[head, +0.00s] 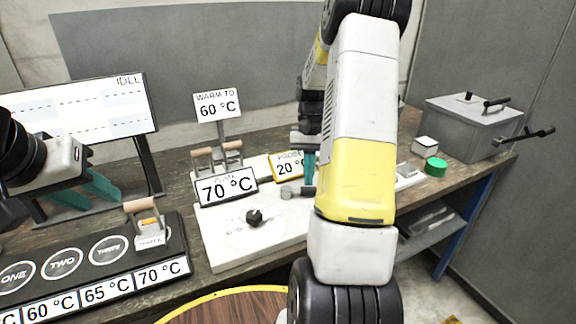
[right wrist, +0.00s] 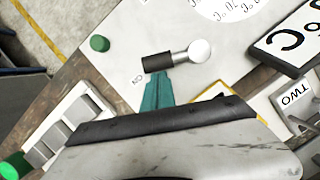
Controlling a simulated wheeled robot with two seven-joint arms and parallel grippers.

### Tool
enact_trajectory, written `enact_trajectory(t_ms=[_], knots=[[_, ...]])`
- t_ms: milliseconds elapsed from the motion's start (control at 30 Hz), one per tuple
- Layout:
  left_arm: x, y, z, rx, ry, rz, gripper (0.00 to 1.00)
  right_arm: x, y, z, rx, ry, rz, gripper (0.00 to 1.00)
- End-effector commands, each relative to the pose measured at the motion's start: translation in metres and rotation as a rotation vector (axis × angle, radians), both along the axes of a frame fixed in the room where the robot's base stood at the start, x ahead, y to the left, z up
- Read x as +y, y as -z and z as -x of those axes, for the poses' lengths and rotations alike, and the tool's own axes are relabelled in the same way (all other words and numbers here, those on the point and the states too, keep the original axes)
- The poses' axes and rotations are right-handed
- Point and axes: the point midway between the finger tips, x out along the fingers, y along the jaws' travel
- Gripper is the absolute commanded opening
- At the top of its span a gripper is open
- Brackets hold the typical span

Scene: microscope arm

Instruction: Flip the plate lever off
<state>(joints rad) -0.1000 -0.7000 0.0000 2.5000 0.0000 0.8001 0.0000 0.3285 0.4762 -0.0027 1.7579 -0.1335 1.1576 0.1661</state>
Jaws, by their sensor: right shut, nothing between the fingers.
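The plate lever has a round silver pivot (head: 287,192) and a dark grip; in the right wrist view the pivot (right wrist: 199,50) is at the right and the dark grip (right wrist: 158,62) points left, near the small "ON" lettering. My right gripper (right wrist: 156,80) is shut and empty, with its teal fingertips right beside the dark grip; I cannot tell whether they touch. In the head view the right gripper (head: 308,180) is partly hidden by my arm. The plate display (head: 226,187) reads 70 °C. My left gripper (head: 92,190) is open and empty at the left, away from the lever.
A black knob (head: 254,217) stands on the white plate base. A "WARM TO 60 °C" sign (head: 218,105) and a "PROBE 20 °C" display are behind. A black numbered rack (head: 60,270) is at front left. A grey box (head: 470,125) and a green cylinder (head: 436,166) are at right.

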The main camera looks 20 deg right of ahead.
Motion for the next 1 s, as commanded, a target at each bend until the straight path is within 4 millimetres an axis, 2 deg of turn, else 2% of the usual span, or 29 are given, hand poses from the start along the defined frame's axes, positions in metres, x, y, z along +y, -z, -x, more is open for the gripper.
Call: enact_trajectory(t_ms=[433, 1000], knots=[[0.0, 0.0, 0.0, 0.0, 0.0, 0.0, 0.36, 0.003, 0.0, 0.029, 0.002, 0.376, 0.0, 0.0], [0.0, 0.0, 0.0, 0.0, 0.0, 0.0, 0.36, 0.023, 0.0, 0.06, 0.002, 0.893, -0.002, 0.0]])
